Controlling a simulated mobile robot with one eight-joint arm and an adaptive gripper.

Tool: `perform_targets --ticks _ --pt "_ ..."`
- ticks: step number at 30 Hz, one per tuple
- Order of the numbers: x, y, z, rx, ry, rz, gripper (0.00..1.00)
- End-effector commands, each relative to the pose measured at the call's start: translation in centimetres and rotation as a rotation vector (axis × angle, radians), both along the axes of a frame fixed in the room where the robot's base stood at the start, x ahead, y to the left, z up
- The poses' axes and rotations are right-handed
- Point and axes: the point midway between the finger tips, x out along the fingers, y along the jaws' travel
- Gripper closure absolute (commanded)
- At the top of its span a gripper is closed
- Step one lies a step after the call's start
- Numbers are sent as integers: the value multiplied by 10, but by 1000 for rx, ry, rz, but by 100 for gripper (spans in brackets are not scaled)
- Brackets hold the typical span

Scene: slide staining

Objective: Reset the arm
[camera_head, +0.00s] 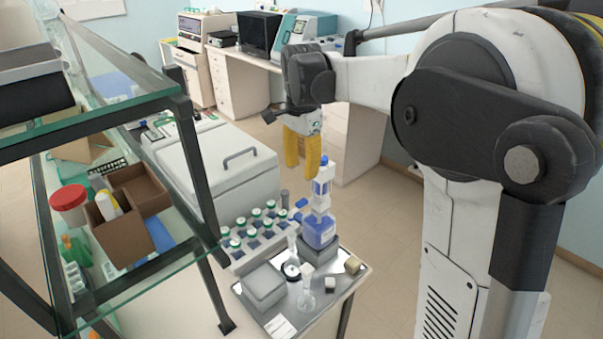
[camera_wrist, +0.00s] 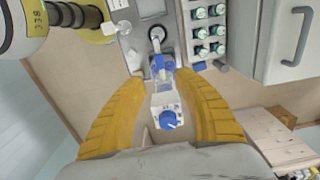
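My gripper (camera_head: 302,166) hangs from my raised arm with its yellow fingers pointing down. In the head view it is just above and left of the dispenser top of a blue-liquid bottle (camera_head: 319,232). In the wrist view my gripper (camera_wrist: 158,78) shows its two fingers spread apart. The bottle's white and blue dispenser (camera_wrist: 166,107) appears in the gap between them, with no visible finger contact. The bottle stands upright on a grey block on the small cart, and nothing is seen held.
The cart (camera_head: 318,318) also bears a grey box (camera_head: 264,286) and small glassware. Several green-capped bottles (camera_head: 256,232) stand beside it. A glass shelf (camera_head: 120,92) is at left, a white lidded unit (camera_head: 225,165) behind. Floor (camera_head: 385,235) right of the cart is clear.

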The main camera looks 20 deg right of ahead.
Motion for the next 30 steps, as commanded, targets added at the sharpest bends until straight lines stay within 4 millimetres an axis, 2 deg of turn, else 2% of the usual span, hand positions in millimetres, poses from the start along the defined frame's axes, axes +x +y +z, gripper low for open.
perform_targets --ticks 10,14,17,23,30 --pt "-1 0 -1 -1 -1 2 62" --pt "-12 5 -5 -4 -29 58 62" --pt "-35 13 -14 -16 -86 173 62" --pt "-102 33 -50 -83 -250 514 62" --pt "-177 52 -120 -228 -427 911 62"
